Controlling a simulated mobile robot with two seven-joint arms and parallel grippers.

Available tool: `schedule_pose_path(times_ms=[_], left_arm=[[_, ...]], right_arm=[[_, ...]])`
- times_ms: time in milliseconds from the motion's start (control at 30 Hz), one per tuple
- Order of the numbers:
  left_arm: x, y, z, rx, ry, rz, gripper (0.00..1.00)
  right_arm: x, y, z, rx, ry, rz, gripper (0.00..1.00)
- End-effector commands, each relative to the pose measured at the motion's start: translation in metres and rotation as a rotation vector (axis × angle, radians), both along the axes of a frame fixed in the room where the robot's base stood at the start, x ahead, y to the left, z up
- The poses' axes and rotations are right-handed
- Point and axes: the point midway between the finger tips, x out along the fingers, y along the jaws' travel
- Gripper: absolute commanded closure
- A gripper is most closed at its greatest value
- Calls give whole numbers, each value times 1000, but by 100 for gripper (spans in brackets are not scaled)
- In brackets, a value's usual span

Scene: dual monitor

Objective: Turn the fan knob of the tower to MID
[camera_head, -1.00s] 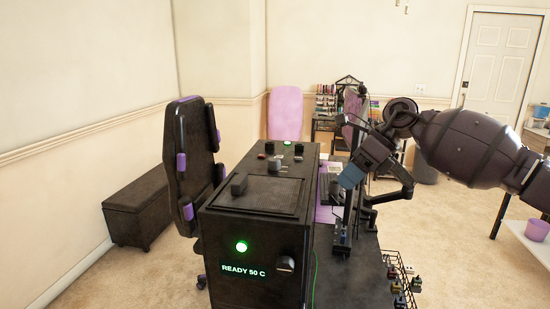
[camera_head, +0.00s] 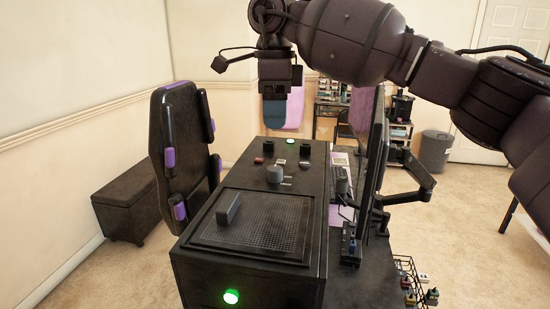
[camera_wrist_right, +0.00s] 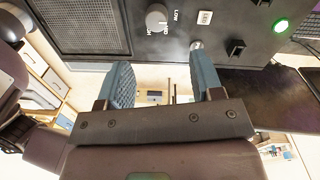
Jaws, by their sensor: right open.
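The black tower (camera_head: 308,206) stands at the centre of the head view. On its top panel is a grey round fan knob (camera_head: 274,174) with small white labels beside it. In the right wrist view the knob (camera_wrist_right: 157,18) is at the top, with LOW, MID and HIGH printed around it; I cannot tell for sure which label it points at. My right gripper (camera_head: 274,112) points down above the far part of the tower. Its two blue fingers (camera_wrist_right: 162,72) are apart, empty and clear of the knob. My left gripper is not in view.
A raised handle (camera_head: 228,208) stands on the tower's mesh grille (camera_head: 262,222). Black switches and a lit green button (camera_head: 291,141) are near the far edge. A monitor (camera_head: 370,180) stands close on the right, a black-purple chair (camera_head: 170,150) on the left.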

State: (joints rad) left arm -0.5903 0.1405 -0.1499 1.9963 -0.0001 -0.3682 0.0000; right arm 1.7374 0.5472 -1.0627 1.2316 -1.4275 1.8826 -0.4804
Motion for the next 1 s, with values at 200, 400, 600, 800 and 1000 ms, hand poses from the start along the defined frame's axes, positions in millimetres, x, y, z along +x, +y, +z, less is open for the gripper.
schedule_pose_path(times_ms=[200, 400, 600, 800, 1000], left_arm=[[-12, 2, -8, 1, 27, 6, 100], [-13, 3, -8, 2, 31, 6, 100], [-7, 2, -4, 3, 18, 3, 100], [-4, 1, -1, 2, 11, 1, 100], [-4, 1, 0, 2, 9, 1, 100]], right_arm=[[-1, -1, -24, -1, 2, -1, 40], [-3, -1, -59, 0, 3, 0, 40], [-4, -1, -88, 1, 2, -1, 40], [-5, -1, -103, 2, 1, -1, 40], [-5, -1, -107, 2, 1, -1, 40]])
